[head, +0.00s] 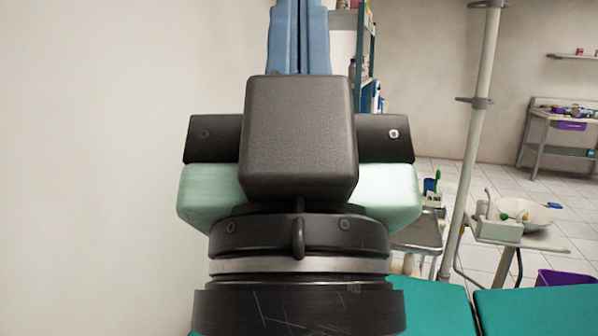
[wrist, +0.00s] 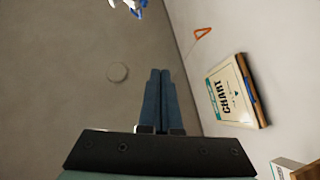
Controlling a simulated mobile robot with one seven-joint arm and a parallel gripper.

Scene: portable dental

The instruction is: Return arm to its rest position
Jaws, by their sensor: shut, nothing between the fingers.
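My gripper (head: 299,38) points upward in the head view, its blue fingers side by side and closed together. In the wrist view my gripper (wrist: 159,78) also shows its two fingers shut with nothing between them. My wrist and arm fill the middle of the head view and hide much of what lies behind.
A teal padded surface (head: 535,312) lies at the lower right, near a pale pole (head: 478,110). A white bowl (head: 525,214) sits on a side stand. A shelf unit (head: 365,55) stands behind my arm. A chart box (wrist: 235,90) shows against the wall. The left wall is bare.

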